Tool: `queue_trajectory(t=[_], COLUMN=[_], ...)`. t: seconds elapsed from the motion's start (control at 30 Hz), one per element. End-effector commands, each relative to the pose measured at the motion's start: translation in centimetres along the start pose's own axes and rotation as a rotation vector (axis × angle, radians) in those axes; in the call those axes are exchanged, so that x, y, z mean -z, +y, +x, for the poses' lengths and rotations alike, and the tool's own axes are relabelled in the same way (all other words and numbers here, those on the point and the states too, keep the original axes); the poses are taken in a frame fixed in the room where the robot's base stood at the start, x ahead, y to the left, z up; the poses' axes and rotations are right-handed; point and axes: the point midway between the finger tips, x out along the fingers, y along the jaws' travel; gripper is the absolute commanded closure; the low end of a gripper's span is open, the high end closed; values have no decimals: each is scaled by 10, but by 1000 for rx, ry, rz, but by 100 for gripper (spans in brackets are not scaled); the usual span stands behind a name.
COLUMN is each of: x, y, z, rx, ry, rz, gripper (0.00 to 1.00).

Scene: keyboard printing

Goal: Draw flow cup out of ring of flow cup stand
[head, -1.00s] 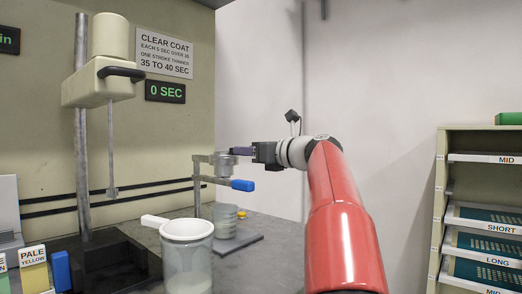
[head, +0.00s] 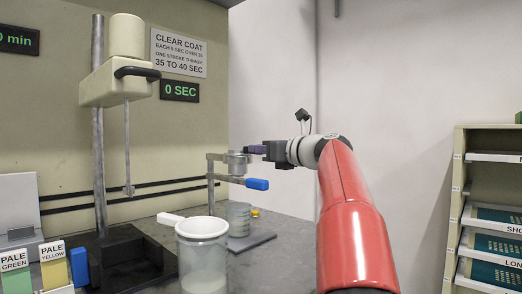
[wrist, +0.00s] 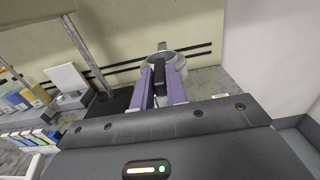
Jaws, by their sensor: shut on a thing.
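The grey metal flow cup (head: 238,158) sits at the ring of the flow cup stand (head: 211,183); how deep it sits in the ring is too small to tell. A blue handle (head: 257,184) sticks out to the right just below the cup. My gripper (head: 256,150) comes in from the right with its purple fingers at the cup's right side. In the wrist view, my gripper (wrist: 158,92) is shut on the cup's dark handle (wrist: 159,74), with the round grey cup (wrist: 166,58) beyond the fingertips. The fingers hide part of the cup.
A clear beaker (head: 238,217) stands on the stand's base plate (head: 252,243), under the cup. A larger white-rimmed container (head: 202,255) with a white handle stands in front. A mixer (head: 122,85) is at left, and a shelf rack (head: 458,215) at right. Air above the cup looks clear.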

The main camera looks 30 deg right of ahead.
Motion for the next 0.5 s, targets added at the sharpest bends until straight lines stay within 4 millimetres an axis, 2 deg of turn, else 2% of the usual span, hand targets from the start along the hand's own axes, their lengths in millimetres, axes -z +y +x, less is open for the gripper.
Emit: queue_trajectory(t=[0.27, 0.5], x=[-2, -14], y=[0, -1], z=[0, 0], rx=[0, -1], ry=[0, -1], rz=[-1, -2], gripper=[100, 100])
